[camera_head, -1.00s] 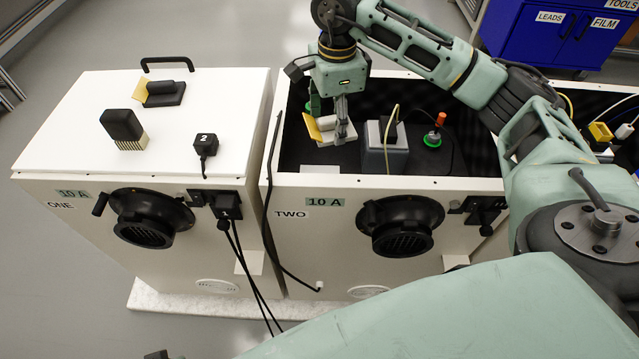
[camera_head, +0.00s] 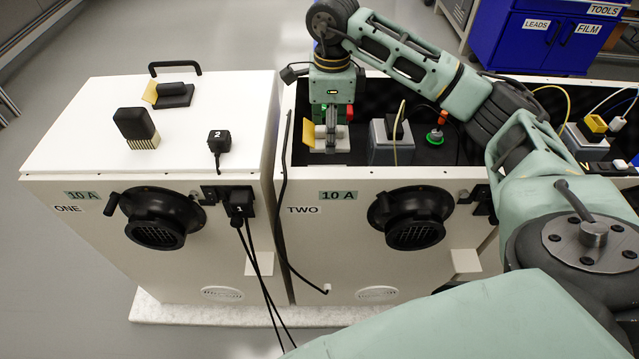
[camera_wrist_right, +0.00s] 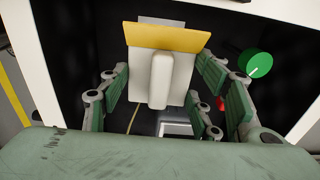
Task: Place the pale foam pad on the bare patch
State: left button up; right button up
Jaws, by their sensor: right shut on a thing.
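The pale foam pad (camera_head: 330,143) has a light plate, a raised rib and a yellow flap. My right gripper (camera_head: 331,130) is shut on it inside the open top of cabinet TWO. In the right wrist view the pad (camera_wrist_right: 159,82) lies between the fingers (camera_wrist_right: 160,95), yellow flap at the top. A pale patch (camera_head: 325,166) shows as a thin strip below the pad, just behind the front wall; the rest is hidden. I cannot tell whether the pad touches the cabinet floor. My left gripper is not in view.
A grey block (camera_head: 385,142) with a yellow cable stands right of the pad. Cabinet TWO's front wall (camera_head: 400,174) is close in front. A dark pad with a yellow flap (camera_head: 174,95) lies on cabinet ONE.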

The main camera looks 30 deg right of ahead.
jog(key=shift+a+f, duration=0.15)
jog(key=shift+f+b, duration=0.45)
jog(key=shift+f, duration=4.55)
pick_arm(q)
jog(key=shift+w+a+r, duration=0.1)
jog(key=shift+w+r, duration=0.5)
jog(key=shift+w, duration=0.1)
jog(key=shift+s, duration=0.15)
